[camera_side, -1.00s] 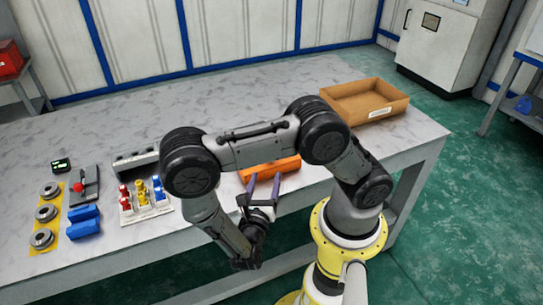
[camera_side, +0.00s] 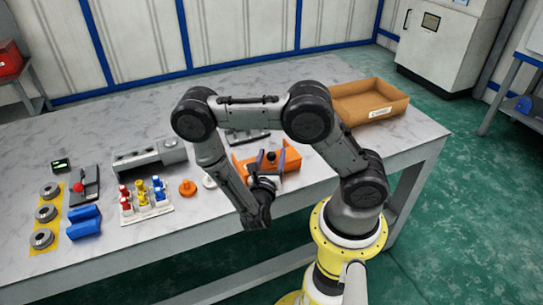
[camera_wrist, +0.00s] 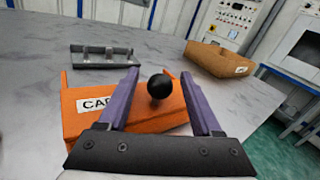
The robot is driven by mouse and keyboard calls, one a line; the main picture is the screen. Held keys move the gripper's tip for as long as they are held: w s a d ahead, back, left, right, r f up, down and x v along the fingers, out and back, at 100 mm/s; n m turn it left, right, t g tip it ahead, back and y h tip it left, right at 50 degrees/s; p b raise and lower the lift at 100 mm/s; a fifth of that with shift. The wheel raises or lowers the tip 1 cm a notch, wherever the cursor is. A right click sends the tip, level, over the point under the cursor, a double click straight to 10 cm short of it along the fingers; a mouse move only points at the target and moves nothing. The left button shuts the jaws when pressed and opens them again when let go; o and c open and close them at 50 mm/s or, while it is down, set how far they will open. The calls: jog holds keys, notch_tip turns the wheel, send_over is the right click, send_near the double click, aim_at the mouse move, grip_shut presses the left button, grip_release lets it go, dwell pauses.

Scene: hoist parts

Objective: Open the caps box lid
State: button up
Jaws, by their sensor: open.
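The orange caps box (camera_side: 290,158) stands on the table near its front edge. In the wrist view the caps box (camera_wrist: 82,122) shows a white label with partly hidden lettering that starts "CA". A black round knob (camera_wrist: 159,86) shows between my fingers, against the orange box. My gripper (camera_side: 268,162) is open, with its two purple fingers pointing at the box. In the wrist view my gripper (camera_wrist: 160,95) has one finger on each side of the knob, with a gap on both sides. I cannot tell how far the fingertips reach past the knob. The box's lid is partly hidden by my gripper.
A cardboard tray (camera_side: 368,117) stands at the back right. A grey bracket (camera_wrist: 103,56) lies behind the box. Left of my arm are an orange knobbed part (camera_side: 187,188), a rack of colored pieces (camera_side: 146,213) and blue blocks (camera_side: 83,222).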

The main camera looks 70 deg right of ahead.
grip_shut()
dwell(1.4)
